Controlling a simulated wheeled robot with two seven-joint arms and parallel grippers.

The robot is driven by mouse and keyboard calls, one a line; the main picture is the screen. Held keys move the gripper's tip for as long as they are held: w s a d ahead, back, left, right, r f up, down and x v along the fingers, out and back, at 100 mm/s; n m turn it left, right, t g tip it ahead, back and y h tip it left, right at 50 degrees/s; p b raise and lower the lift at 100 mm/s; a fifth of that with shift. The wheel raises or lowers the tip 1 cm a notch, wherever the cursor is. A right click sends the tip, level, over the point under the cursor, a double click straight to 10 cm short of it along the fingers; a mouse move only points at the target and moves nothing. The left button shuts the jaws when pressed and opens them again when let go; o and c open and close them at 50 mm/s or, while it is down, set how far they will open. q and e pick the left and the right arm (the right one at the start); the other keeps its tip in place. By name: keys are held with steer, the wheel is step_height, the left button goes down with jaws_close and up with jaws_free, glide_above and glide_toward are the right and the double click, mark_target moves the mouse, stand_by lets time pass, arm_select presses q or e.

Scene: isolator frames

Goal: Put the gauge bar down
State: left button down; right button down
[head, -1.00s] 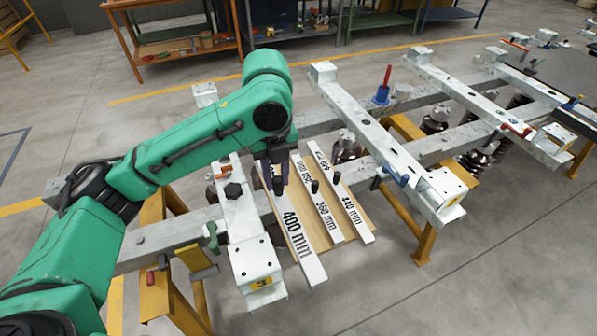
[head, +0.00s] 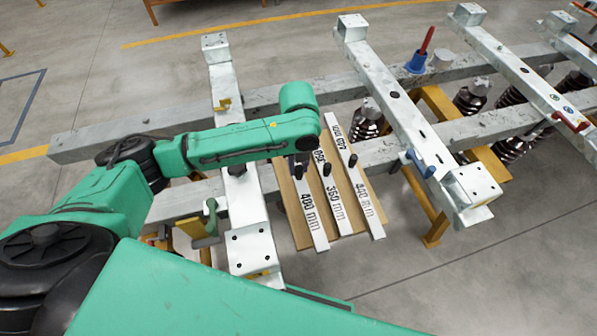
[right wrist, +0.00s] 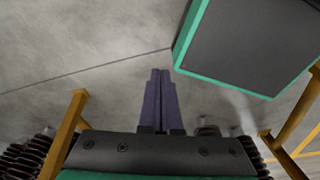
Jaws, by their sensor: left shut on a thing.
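In the head view, the gauge bar marked 400 mm (head: 313,219) is a flat white strip at the left of a wooden board (head: 296,228), roughly in line with two other bars. It looks to lie on or just over the board; any small gap cannot be told. My left gripper (head: 299,172) points down over it, shut on this bar; the wrist hides the bar's far end. The bars marked 360 mm (head: 337,203) and 440 mm (head: 366,205) lie to its right, each with a black knob. In the right wrist view, my right gripper (right wrist: 160,72) is shut and empty.
A white crossbeam (head: 249,215) stands close to the board's left, another (head: 393,95) to its right, on long grey rails. A blue holder with a red-handled tool (head: 418,62) sits on the far rail. The right wrist view shows a dark green-edged panel (right wrist: 245,45).

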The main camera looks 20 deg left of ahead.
mark_target(299, 174)
arm_select(q)
steer(key=f, duration=0.3)
steer(key=shift+s, duration=0.2)
steer(key=shift+w+f, duration=0.15)
steer(key=shift+f, duration=0.1)
steer(key=c, duration=0.7)
jaws_free()
arm_select(e)
steer(key=shift+s+d, duration=0.15)
steer(key=shift+s, duration=0.65)
arm_select(q)
step_height(299, 174, up, 11)
steer(key=shift+r+b, duration=0.2)
steer(key=shift+b, duration=0.15)
steer(key=shift+r, duration=0.35)
arm_select(e)
steer(key=shift+w+f, duration=0.15)
steer(key=shift+f, duration=0.2)
steer(key=shift+r, duration=0.1)
